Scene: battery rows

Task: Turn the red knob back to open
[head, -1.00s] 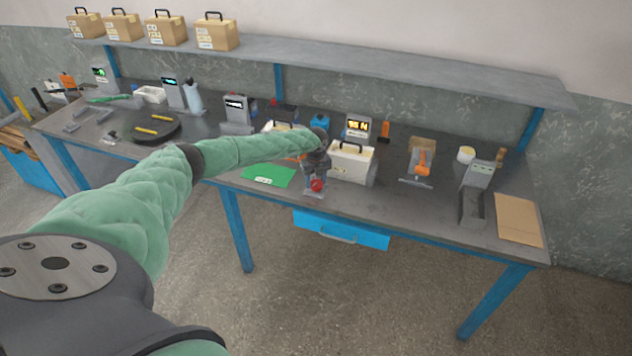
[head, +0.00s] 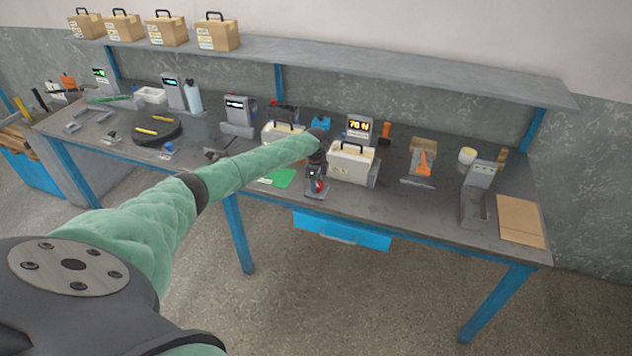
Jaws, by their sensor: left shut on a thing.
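The red knob (head: 319,186) sits on a small grey fixture (head: 316,196) near the front edge of the bench. My left arm reaches across the bench from the left. My left gripper (head: 317,182) points down over the fixture and is shut on the knob, hiding most of it. The knob's exact angle is too small to read. My right gripper is not in view.
A green mat (head: 279,178) lies to the left. A blue drawer (head: 340,228) hangs below. A shelf (head: 330,70) runs above the back.

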